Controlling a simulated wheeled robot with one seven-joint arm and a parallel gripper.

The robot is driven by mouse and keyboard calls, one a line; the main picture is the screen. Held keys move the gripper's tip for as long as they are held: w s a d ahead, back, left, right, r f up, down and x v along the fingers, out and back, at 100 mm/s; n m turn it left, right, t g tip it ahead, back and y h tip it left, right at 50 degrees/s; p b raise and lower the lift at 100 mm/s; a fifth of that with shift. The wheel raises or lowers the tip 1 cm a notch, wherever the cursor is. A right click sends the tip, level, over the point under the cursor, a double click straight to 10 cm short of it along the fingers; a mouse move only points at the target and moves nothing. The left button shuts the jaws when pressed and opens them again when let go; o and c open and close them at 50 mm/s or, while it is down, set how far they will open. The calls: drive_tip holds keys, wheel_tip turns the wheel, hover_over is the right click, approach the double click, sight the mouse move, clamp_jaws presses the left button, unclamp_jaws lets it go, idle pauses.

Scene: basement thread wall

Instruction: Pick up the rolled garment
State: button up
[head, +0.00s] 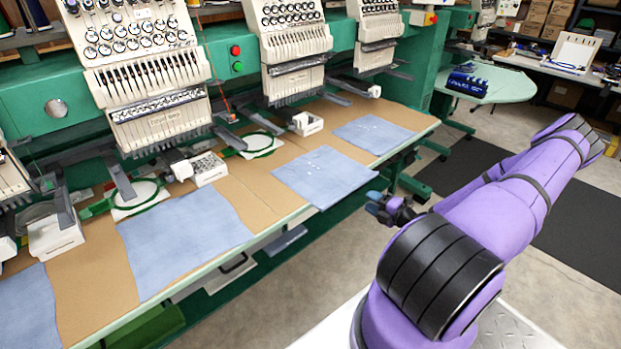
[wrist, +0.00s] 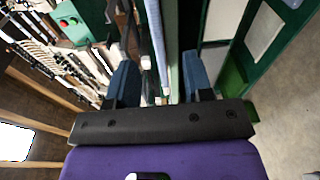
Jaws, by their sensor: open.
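A dark blue bundle with pale markings (head: 468,79), which looks like the rolled garment, lies on a pale green rounded table (head: 510,87) at the back right of the head view. I cannot make it out in the wrist view. My gripper (head: 391,208) is beside the front edge of the long embroidery bench, well short of the bundle. In the wrist view my gripper (wrist: 160,78) has its two blue fingers wide apart. The bench edge shows beyond and between them, and no held object is visible.
Flat light blue cloths (head: 325,176) lie along the brown bench top (head: 262,187), under the embroidery machine heads (head: 290,45). One cloth hangs slightly over the edge near my gripper. A dark floor mat (head: 478,165) and open floor lie right of the bench.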

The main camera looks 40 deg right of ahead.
sight(353, 191)
drive_tip(key=shift+m+t+h, duration=0.3)
drive_tip(key=shift+m+h, duration=0.3)
drive_tip(key=shift+m, duration=0.1)
drive_tip(key=w, duration=0.3)
drive_tip(key=w+a, duration=0.1)
drive_tip(key=w, duration=0.5)
drive_tip(key=shift+w+a+r, duration=0.1)
drive_tip(key=shift+w+a, duration=0.1)
drive_tip(key=shift+a, duration=0.1)
drive_tip(key=shift+w, duration=0.4)
drive_tip(key=shift+c, duration=0.5)
clamp_jaws()
